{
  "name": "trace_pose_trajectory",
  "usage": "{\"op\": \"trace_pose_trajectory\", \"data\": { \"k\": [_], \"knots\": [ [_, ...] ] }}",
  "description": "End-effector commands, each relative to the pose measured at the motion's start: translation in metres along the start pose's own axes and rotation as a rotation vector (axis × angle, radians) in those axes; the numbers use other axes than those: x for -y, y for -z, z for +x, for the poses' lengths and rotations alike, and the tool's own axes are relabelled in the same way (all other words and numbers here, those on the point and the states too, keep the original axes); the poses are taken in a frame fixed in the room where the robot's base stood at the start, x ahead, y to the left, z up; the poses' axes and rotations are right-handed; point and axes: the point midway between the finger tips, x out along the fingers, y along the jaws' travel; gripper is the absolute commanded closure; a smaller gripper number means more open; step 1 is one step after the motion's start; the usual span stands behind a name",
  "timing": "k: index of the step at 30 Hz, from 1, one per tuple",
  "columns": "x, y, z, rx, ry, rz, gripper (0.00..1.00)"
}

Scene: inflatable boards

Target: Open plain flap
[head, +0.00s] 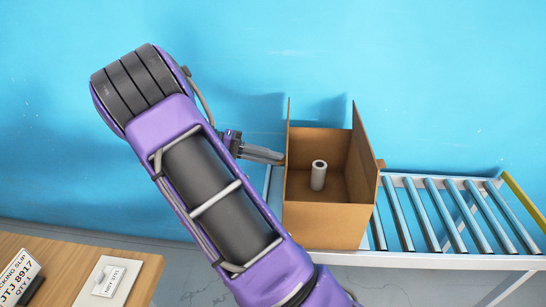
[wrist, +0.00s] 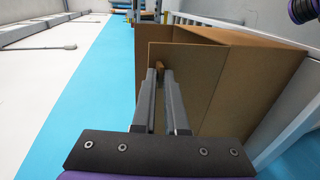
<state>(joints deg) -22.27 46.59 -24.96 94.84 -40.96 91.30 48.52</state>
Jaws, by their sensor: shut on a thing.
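A brown cardboard box (head: 325,225) stands on the roller conveyor, its top open. Its left flap (head: 289,128) stands upright, seen nearly edge-on; the wrist view shows a broad cardboard panel (wrist: 205,88) beside the fingers. My gripper (head: 281,157) reaches the box's left side from the left. In the wrist view its fingers (wrist: 159,72) are shut on a small tan tab (wrist: 159,66) at the panel. The right flap (head: 365,140) also stands up, with a small tab (head: 381,163) on its outer side. I cannot tell which flap is the plain one.
Conveyor rollers (head: 450,213) run to the right. A wooden table (head: 140,282) at lower left holds a packing slip (head: 20,275) and a small labelled plate (head: 103,282). A blue wall is behind.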

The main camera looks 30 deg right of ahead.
Motion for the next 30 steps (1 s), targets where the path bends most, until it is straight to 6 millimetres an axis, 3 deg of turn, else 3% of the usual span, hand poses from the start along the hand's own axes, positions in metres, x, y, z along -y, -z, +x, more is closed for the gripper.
{"op": "trace_pose_trajectory", "data": {
  "k": [1,12,13,17,30],
  "knots": [
    [0.0103,-0.0023,0.0001,0.0,0.014,-0.012,1.0],
    [0.0121,-0.003,0.0009,0.001,0.012,-0.016,1.0],
    [0.0122,-0.0031,0.001,0.002,0.012,-0.016,0.86],
    [0.011,-0.003,0.001,0.003,0.011,-0.014,0.62],
    [0.0064,-0.0014,-0.0006,0.001,0.009,-0.007,0.62]
  ]
}}
